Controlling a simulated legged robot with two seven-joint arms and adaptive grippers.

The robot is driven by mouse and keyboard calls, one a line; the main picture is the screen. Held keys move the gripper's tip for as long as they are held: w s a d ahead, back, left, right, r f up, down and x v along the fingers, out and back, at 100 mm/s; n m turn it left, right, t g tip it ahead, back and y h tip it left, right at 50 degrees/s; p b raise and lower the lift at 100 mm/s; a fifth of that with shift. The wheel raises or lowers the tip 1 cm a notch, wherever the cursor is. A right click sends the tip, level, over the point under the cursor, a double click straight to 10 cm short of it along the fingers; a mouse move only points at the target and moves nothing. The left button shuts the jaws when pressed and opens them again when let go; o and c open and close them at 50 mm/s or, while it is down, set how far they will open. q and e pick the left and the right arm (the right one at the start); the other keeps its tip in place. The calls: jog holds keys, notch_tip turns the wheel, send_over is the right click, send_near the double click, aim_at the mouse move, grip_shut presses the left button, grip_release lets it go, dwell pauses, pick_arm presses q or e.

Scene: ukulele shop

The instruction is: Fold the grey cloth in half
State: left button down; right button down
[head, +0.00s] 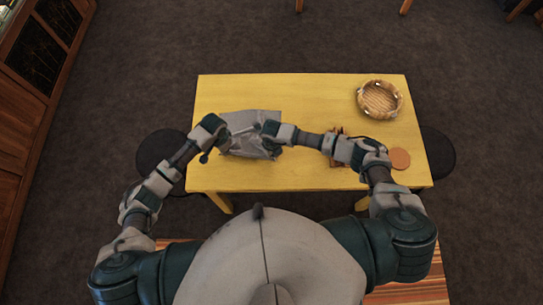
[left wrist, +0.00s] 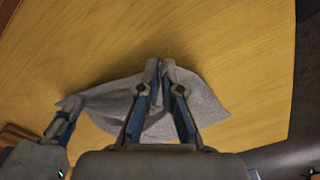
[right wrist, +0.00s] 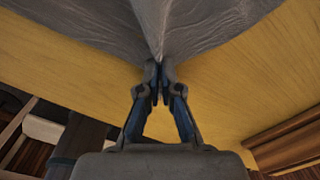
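The grey cloth (head: 257,146) lies rumpled on the left half of the yellow table (head: 310,90), partly covered by my grippers. My left gripper (head: 226,138) is at its left side. In the left wrist view its fingers (left wrist: 160,75) are nearly together at the cloth (left wrist: 205,105) and appear to pinch its edge. My right gripper (head: 268,130) is at the cloth's right side. In the right wrist view its fingers (right wrist: 158,75) are shut on the cloth (right wrist: 205,25), which is drawn into a peaked fold there. The left wrist view shows the right gripper (left wrist: 68,112) at a cloth corner.
A round wooden basket (head: 380,99) stands at the table's back right. An orange-brown disc (head: 400,158) lies near the front right. A brown wooden object (head: 338,160) is partly hidden by my right arm. Dark round stools (head: 160,155) flank the table. The back middle is clear.

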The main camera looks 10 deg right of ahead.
pick_arm(q)
jog(key=shift+d, duration=0.35)
pick_arm(e)
jog(key=shift+s+d+f, duration=0.15)
jog(key=shift+d+f, duration=0.05)
jog(key=shift+d, duration=0.3)
pick_arm(q)
jog(key=shift+a, duration=0.2)
pick_arm(e)
jog(key=shift+a, duration=0.2)
jog(key=r, duration=0.4)
jog(key=shift+w+r, duration=0.1)
jog(key=shift+w, duration=0.15)
pick_arm(q)
jog(key=shift+d, duration=0.1)
pick_arm(e)
jog(key=shift+s+r, duration=0.1)
jog(key=shift+r, duration=0.45)
